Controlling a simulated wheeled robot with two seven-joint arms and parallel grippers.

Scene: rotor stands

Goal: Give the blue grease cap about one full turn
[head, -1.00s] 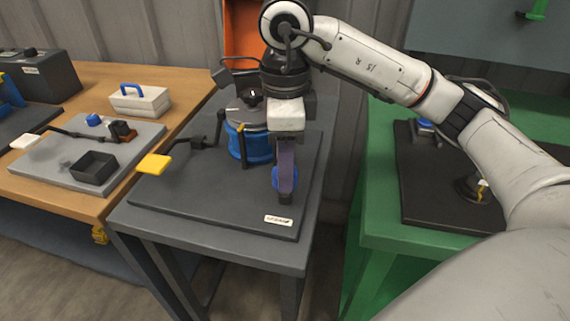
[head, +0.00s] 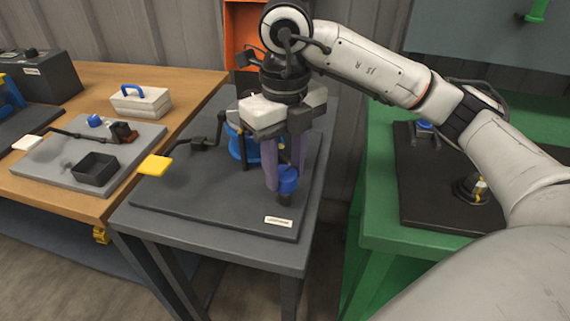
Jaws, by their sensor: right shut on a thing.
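The blue grease cap (head: 288,181) sits on top of a short dark post (head: 284,200) near the front right of the dark plate (head: 215,200) on the middle table. My right gripper (head: 283,182) points straight down over it. Its two purple fingers are shut on the cap from both sides and partly hide it. The cap stands upright on the post. My left gripper is not in view.
A blue rotor stand (head: 241,148) stands close behind my right gripper, partly hidden by it. A wooden bench (head: 190,92) is at left, a green table (head: 376,215) at right.

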